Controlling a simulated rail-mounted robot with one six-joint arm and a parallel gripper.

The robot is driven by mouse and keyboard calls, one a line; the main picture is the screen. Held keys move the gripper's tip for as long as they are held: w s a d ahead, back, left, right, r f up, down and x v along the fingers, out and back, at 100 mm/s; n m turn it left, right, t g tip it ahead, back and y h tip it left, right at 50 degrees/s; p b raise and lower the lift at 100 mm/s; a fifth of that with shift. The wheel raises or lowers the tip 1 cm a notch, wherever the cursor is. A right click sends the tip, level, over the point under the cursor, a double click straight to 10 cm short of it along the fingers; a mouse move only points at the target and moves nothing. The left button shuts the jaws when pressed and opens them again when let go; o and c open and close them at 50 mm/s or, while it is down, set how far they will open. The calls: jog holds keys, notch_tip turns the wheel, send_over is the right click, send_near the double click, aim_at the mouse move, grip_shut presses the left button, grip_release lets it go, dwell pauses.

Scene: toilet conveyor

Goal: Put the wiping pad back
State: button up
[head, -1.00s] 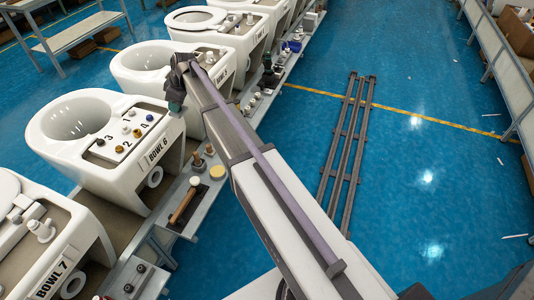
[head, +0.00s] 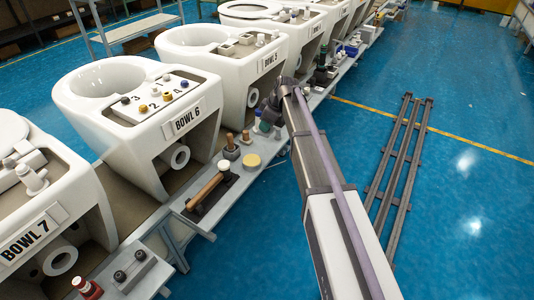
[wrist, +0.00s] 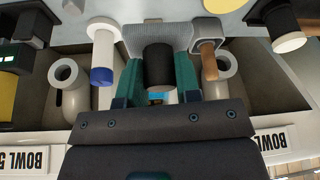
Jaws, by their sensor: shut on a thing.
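My gripper (wrist: 157,82) has teal fingers shut on a dark cylindrical handle (wrist: 160,66). Behind the handle is a wide grey textured block (wrist: 143,38), which looks like the wiping pad; whether it touches the shelf I cannot tell. In the head view my gripper (head: 267,114) is low over the side shelf, in front of the bowl marked BOWL 5, and the pad is not clear there. In the wrist view a white cylinder with a blue end (wrist: 102,52) stands left of the handle and a wooden handle (wrist: 208,60) right of it, both close to the fingers.
On the shelf nearer me lie a yellow disc (head: 251,161), a wooden-handled tool (head: 205,190) and small upright knobs. BOWL 6 (head: 140,105) stands to the left with its control panel. A rail (head: 400,160) lies on the clear blue floor at right.

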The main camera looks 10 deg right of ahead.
notch_tip(320, 180, down, 10)
jog(key=b, duration=0.8)
jog(key=shift+r, duration=0.5)
jog(key=shift+f, duration=0.25)
jog(key=o, duration=0.8)
jog(key=shift+o, duration=0.2)
jog(key=shift+r, duration=0.1)
